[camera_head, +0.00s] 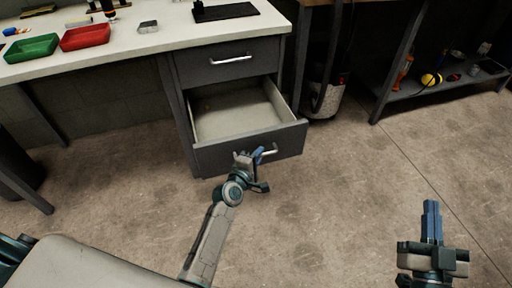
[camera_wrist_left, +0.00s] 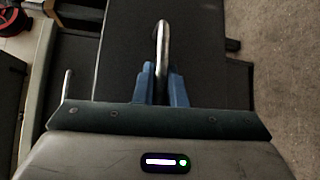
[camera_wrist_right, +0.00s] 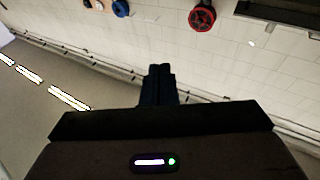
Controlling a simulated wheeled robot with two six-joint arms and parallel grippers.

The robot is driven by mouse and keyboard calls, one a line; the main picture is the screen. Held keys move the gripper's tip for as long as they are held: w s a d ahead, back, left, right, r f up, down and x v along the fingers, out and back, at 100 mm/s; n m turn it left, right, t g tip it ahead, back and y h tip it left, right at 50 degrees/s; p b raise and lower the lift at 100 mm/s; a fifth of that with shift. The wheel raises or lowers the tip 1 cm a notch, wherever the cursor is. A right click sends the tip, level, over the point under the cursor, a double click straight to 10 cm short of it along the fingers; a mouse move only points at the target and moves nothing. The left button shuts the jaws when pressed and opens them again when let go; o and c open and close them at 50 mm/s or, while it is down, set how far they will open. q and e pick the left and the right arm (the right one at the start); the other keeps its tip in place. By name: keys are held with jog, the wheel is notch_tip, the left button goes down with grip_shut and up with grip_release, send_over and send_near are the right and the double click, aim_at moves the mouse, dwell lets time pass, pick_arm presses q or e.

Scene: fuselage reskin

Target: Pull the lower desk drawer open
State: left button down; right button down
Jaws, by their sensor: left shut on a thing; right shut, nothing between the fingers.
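The lower desk drawer (camera_head: 225,155) is pulled out from the grey desk pedestal, and its empty light inside shows in the head view. Its silver bar handle (camera_head: 268,153) is on the drawer front. My left gripper (camera_head: 260,155) is at this handle. In the left wrist view its blue fingers (camera_wrist_left: 162,85) are shut on the handle (camera_wrist_left: 162,45), one on each side of the bar. The upper drawer (camera_head: 225,62) is closed, with its own silver handle. My right gripper (camera_head: 431,208) is shut and empty, apart from the desk above the floor at the right.
A green tray (camera_head: 32,47), a red tray (camera_head: 85,36) and a black mat (camera_head: 225,12) are on the desktop (camera_head: 165,36). A low shelf (camera_head: 440,88) is further right. The floor in front is clear.

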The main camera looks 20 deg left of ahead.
pick_arm(q)
jog(key=shift+s+d, duration=0.3)
jog(key=shift+s, duration=0.2)
pick_arm(e)
jog(key=shift+s+d+f+g, duration=0.15)
jog(key=shift+f+g, duration=0.15)
jog(key=shift+f, duration=0.2)
pick_arm(q)
jog(key=c, duration=1.8)
grip_release()
jog(key=shift+o, duration=0.2)
